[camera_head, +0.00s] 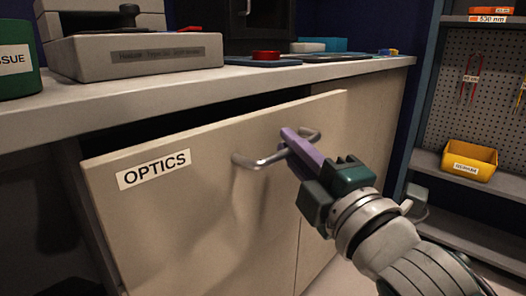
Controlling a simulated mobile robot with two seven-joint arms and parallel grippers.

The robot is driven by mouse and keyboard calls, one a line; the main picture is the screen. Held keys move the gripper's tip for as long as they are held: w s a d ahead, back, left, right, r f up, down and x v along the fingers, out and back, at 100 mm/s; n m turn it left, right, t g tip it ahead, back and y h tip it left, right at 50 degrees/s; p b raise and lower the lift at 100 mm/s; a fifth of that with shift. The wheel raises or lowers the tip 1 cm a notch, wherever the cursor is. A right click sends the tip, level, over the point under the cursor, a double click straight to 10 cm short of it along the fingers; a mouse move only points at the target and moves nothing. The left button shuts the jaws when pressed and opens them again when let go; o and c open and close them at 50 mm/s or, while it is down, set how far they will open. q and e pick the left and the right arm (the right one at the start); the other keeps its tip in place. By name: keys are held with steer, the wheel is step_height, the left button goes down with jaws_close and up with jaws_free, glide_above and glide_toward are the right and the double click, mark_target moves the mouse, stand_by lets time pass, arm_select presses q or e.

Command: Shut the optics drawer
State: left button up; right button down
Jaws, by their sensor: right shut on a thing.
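The optics drawer (205,215) is a beige front below the countertop, with a white label (153,169) reading OPTICS at its upper left. A dark gap shows between its top edge and the counter, so it stands partly open. A metal bar handle (262,161) is fixed on its front, right of the label. My right gripper (292,140) comes in from the lower right, with purple fingers and a dark green body. It is shut on the handle near the bar's right part. My left gripper is not in view.
The counter (200,80) runs above the drawer and holds a grey box (140,55), a green container (18,60) and a red round item (266,55). At the right, a shelf unit holds a yellow bin (468,160). Some floor shows at the bottom right.

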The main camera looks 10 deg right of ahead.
steer(key=shift+w+a, duration=0.2)
steer(key=shift+w, duration=0.05)
steer(key=c, duration=1.2)
jaws_free()
steer(key=shift+o, duration=0.2)
steer(key=shift+s, duration=0.1)
steer(key=shift+s+d, duration=0.15)
steer(key=shift+s, duration=0.2)
steer(key=p+v, duration=0.2)
steer(key=v, duration=0.7)
